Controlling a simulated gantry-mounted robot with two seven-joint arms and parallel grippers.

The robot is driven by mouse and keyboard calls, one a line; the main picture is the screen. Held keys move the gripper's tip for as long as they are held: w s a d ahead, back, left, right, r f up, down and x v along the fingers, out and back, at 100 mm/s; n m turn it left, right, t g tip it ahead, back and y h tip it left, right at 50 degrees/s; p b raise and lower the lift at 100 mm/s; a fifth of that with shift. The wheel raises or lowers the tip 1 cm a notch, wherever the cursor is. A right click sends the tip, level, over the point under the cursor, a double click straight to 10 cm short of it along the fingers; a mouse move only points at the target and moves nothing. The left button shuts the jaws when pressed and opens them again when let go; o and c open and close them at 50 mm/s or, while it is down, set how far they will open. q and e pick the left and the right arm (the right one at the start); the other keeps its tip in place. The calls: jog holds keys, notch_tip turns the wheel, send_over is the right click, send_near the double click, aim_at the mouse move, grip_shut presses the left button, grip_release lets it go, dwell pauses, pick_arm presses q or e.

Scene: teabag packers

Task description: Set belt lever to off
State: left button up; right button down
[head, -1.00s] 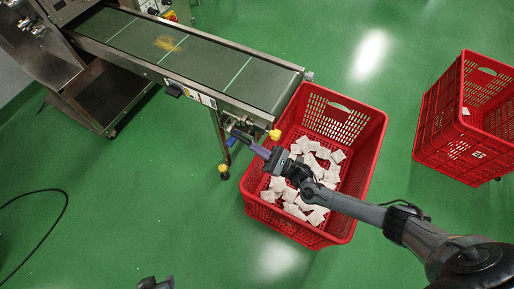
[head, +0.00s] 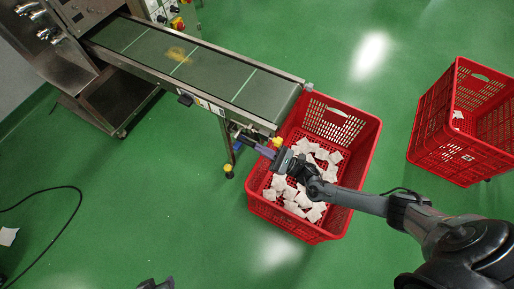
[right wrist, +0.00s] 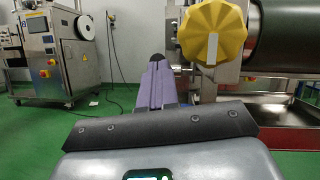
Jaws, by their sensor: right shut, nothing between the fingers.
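A yellow ribbed knob with a white vertical bar (right wrist: 211,32) sits on a metal bracket at the near end of the conveyor; it looks like the belt lever. It also shows as a small yellow spot in the head view (head: 277,142). My right gripper (head: 242,138) is shut and empty, its purple fingers close below the belt's end. In the right wrist view the closed fingertips (right wrist: 157,60) point forward just left of the knob. I cannot tell whether they touch anything.
The green conveyor belt (head: 215,78) carries a brown patch. A red crate (head: 366,165) with white teabags (head: 305,180) stands under its end and my right arm passes over it. Another red crate (head: 428,150) stands at right. A black cable (head: 75,215) lies on open green floor.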

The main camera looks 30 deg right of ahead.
pick_arm(q)
jog(key=shift+w+r, duration=0.1)
jog(key=shift+r, duration=0.3)
pick_arm(e)
jog(key=shift+w+r, duration=0.1)
jog(key=shift+r, duration=0.3)
